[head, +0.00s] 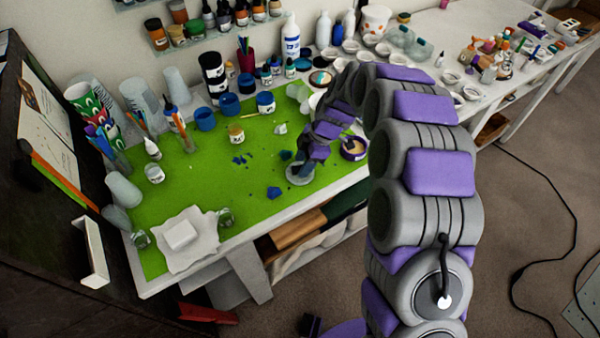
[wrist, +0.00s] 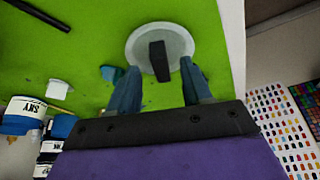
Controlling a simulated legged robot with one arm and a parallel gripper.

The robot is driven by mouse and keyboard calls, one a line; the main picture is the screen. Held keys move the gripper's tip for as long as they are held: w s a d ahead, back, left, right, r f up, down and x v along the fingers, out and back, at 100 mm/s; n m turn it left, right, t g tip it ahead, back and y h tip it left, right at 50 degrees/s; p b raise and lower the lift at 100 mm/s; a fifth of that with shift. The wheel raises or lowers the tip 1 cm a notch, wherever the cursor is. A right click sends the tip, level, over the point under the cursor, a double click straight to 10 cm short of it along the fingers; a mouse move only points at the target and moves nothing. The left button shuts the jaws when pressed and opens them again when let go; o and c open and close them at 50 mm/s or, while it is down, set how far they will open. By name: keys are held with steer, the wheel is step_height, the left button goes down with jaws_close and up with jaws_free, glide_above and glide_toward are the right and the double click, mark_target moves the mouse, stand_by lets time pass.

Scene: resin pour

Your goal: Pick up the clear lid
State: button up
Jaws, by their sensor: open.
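The clear lid (wrist: 137,50) is a round, pale, see-through disc with a dark upright handle (wrist: 158,60) at its middle. It lies on the green mat in the upper middle of the wrist view. In the head view the lid (head: 299,180) shows near the mat's front edge, partly hidden by my gripper. My gripper (wrist: 160,78) is open and points at the lid, one blue finger on each side of the handle's line. The handle's end shows between or just beyond the fingertips; I cannot tell the exact depth. Nothing is held. My gripper (head: 300,164) is low over the lid in the head view.
A purple tub (head: 354,149) stands to the right. A small jar (head: 236,134) and blue cups (head: 205,119) stand farther back. The mat's left middle is mostly clear.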

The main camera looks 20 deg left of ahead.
steer(key=shift+s+a+f, duration=0.15)
steer(key=shift+a+f, duration=0.1)
steer(key=shift+f, duration=0.35)
steer(key=shift+c, duration=0.2)
steer(key=shift+d, duration=0.1)
jaws_close()
